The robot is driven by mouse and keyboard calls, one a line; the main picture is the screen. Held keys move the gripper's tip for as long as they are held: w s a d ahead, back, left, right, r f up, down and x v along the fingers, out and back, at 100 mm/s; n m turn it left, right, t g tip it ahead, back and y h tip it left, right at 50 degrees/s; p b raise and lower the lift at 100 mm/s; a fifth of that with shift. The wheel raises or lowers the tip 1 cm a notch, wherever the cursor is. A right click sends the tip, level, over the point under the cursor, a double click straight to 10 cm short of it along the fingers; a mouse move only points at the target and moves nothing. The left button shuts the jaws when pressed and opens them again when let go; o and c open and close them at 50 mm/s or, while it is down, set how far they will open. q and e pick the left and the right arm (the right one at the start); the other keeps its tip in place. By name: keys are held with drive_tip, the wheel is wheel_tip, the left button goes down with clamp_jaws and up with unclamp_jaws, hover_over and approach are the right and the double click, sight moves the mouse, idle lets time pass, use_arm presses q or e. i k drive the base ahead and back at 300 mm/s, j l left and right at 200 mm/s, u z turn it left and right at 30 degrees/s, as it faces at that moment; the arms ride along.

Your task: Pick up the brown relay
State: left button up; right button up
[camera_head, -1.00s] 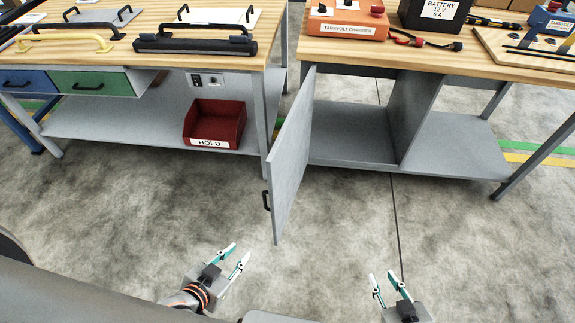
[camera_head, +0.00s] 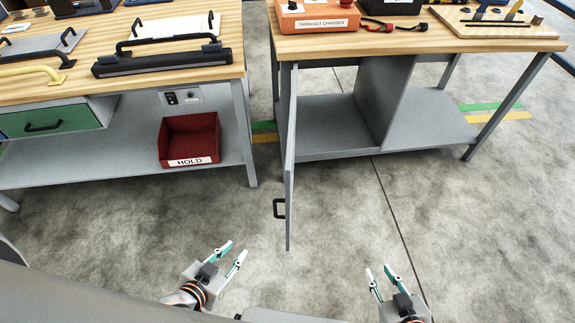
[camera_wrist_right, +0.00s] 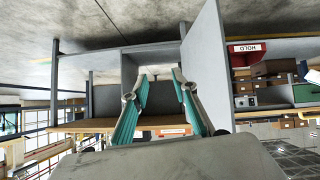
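I cannot make out a brown relay in any view. My left gripper (camera_head: 232,254) is open and empty over the floor at the bottom of the head view. My right gripper (camera_head: 380,272) is open and empty over the floor to its right. In the right wrist view, which is upside down, the right gripper (camera_wrist_right: 160,75) has its fingers apart with the open cabinet bay beyond them. Both grippers are well short of the benches and touch nothing.
The right bench (camera_head: 440,46) has an open grey door (camera_head: 289,170) jutting toward me between the benches. An orange charger (camera_head: 318,16) stands on it. The left bench (camera_head: 180,75) holds handled trays and a green drawer (camera_head: 50,120). A red HOLD bin (camera_head: 190,132) sits on its shelf.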

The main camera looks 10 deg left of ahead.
sight(537, 20)
drive_tip(key=i+j+z, duration=0.15)
drive_tip(key=j, duration=0.3)
drive_tip(key=i+j+z, duration=0.15)
drive_tip(key=j, duration=0.25)
drive_tip(key=j+z, duration=0.15)
drive_tip(key=j, duration=0.3)
drive_tip(key=k+l, duration=0.1)
drive_tip(key=l, duration=0.6)
drive_tip(key=l+z, duration=0.2)
drive_tip(key=l, duration=0.8)
drive_tip(key=i+l+z, duration=0.1)
drive_tip(key=i+l, duration=0.25)
drive_tip(key=i+l+z, duration=0.15)
drive_tip(key=i, duration=0.35)
drive_tip(key=i+j, duration=0.15)
drive_tip(key=i, duration=0.25)
drive_tip(key=i+l+u, duration=0.2)
drive_tip(key=u, duration=0.25)
drive_tip(key=i+l+u, duration=0.15)
drive_tip(key=u, duration=0.25)
drive_tip(key=i+l+u, duration=0.15)
drive_tip(key=l, duration=0.15)
drive_tip(key=l+u, duration=0.1)
drive_tip(key=l, duration=0.25)
drive_tip(key=i+l+u, duration=0.15)
drive_tip(key=l, duration=0.2)
